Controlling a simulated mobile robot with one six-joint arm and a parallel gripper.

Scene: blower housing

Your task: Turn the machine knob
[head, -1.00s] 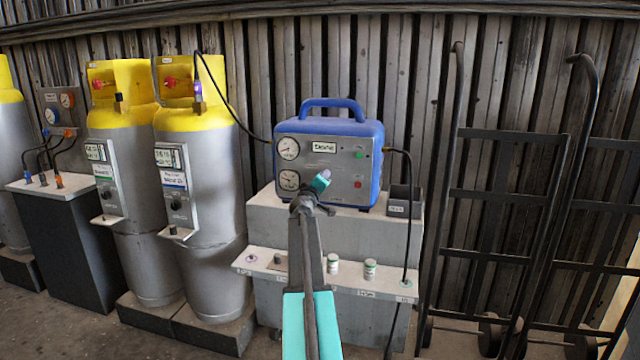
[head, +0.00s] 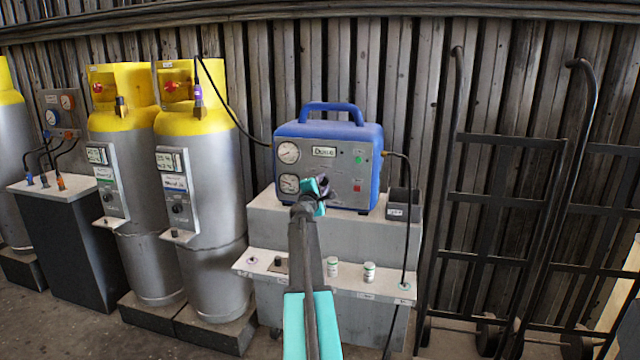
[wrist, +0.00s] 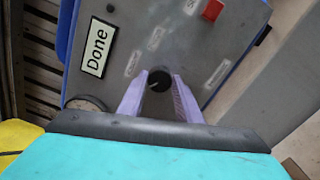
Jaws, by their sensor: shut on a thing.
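The blue machine (head: 330,132) stands on a grey stepped block, with a grey front panel carrying two gauges, a label, a green button and a red button. My gripper (head: 324,188) is at the lower middle of this panel and hides the knob in the head view. In the wrist view the black round knob (wrist: 159,80) with a pale pointer line sits between the two lilac fingers of my gripper (wrist: 158,90). The fingers are shut on the knob. The panel's label (wrist: 98,47) reads "Done" in the wrist view.
Two yellow-topped grey cylinders (head: 203,190) stand left of the machine. A black hose (head: 232,105) runs from one to the machine. Small jars (head: 369,271) stand on the lower ledge (head: 395,292). Black hand trucks (head: 500,200) lean on the wall at right.

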